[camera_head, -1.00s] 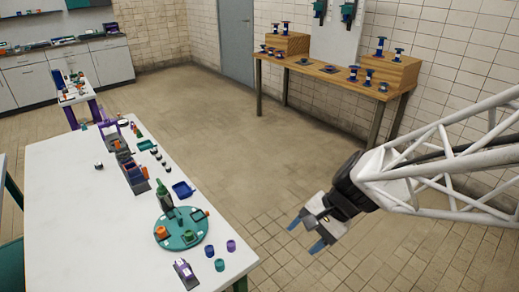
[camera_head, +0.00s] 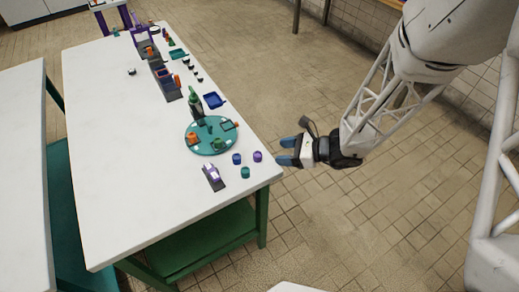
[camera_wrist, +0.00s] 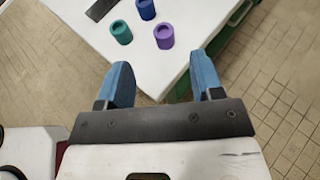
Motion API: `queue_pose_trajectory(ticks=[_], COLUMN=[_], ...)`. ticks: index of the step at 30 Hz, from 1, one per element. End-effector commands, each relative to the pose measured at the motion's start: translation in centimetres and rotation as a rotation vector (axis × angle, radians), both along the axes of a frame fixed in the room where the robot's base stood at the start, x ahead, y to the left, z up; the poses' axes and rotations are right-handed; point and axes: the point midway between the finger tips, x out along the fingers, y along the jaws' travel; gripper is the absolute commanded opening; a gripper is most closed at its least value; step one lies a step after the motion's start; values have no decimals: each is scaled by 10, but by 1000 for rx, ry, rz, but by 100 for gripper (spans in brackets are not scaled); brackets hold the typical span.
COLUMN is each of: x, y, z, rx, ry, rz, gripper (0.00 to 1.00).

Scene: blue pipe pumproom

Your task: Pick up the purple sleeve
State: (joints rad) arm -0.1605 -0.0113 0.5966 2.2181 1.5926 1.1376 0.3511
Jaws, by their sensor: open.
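The purple sleeve (camera_head: 257,156) is a small hollow cylinder standing upright near the right edge of the white table (camera_head: 120,190). A blue sleeve (camera_head: 237,159) and a green sleeve (camera_head: 245,172) stand close beside it. In the wrist view the purple sleeve (camera_wrist: 164,36) is right of the green sleeve (camera_wrist: 121,32) and below the blue sleeve (camera_wrist: 146,9). My gripper (camera_head: 288,152) is open and empty, with blue fingertips, just off the table's right edge. In the wrist view my gripper (camera_wrist: 161,82) has its fingers spread, with the purple sleeve ahead of them, apart from both.
A grey and purple fixture (camera_head: 212,177) stands nearer the front. The table's front left is clear.

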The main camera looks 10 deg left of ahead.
Motion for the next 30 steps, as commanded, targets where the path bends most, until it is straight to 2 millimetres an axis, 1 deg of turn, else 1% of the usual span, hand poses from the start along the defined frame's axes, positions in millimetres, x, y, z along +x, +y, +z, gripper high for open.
queue_pose_trajectory(ticks=[3,16,25,30], x=[2,3,3,3], y=[2,4,20,25], z=[-5,-6,-13,-15], rx=[7,8,7,7], ry=[16,17,15,15], rz=[-19,-19,-18,-18], gripper=[61,61,61,61])
